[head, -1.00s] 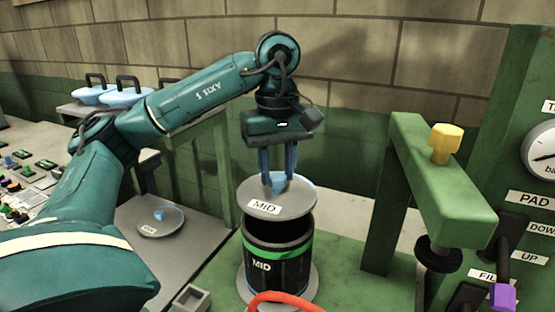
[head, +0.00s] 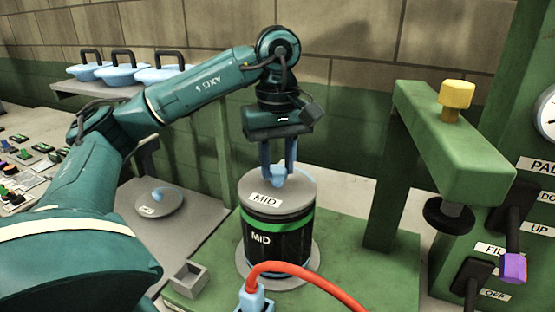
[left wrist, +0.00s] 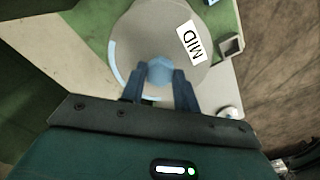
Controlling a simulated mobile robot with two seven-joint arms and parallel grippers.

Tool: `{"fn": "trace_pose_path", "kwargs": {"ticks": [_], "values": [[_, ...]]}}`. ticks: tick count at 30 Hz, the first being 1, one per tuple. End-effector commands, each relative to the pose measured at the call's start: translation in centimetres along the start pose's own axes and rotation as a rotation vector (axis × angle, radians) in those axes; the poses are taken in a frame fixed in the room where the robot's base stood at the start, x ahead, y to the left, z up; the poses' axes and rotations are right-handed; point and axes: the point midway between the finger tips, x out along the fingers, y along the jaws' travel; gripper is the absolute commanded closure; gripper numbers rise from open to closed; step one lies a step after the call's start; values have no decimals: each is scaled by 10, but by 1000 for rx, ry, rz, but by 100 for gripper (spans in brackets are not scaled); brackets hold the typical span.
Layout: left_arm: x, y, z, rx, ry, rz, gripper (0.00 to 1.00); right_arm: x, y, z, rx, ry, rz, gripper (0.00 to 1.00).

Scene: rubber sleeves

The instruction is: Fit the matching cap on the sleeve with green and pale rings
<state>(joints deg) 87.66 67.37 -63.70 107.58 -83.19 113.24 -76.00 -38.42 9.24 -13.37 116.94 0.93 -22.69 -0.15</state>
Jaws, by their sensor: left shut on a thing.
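The dark sleeve (head: 262,240) stands upright on a round grey base on the green bench, with a green ring, a pale rim low down and a MID label. A grey cap (head: 292,194), also labelled MID, sits level on top of the sleeve with no clear gap showing. My left gripper (head: 278,180) is shut on the cap's blue knob. In the left wrist view the cap (left wrist: 137,38) lies below the fingers (left wrist: 160,80), and the knob (left wrist: 159,70) is between them. My right gripper is not in view.
A second, smaller grey cap (head: 160,203) lies on the grey surface at left. A green press arm (head: 455,145) with a black pad stands to the right. A red hose (head: 300,269) curves in front of the sleeve. A small grey open box (head: 188,278) sits at front left.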

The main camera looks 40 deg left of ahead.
Motion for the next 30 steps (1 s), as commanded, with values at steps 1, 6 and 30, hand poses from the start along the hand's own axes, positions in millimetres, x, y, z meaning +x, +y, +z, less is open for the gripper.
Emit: {"fn": "trace_pose_path", "kwargs": {"ticks": [1, 6, 30], "values": [[0, 0, 0, 0, 1, 2, 100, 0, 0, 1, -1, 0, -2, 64], [0, 0, 0, 0, 1, 2, 100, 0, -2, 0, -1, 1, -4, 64], [-11, 0, 0, -1, 2, 2, 44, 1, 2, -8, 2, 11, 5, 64]]}}
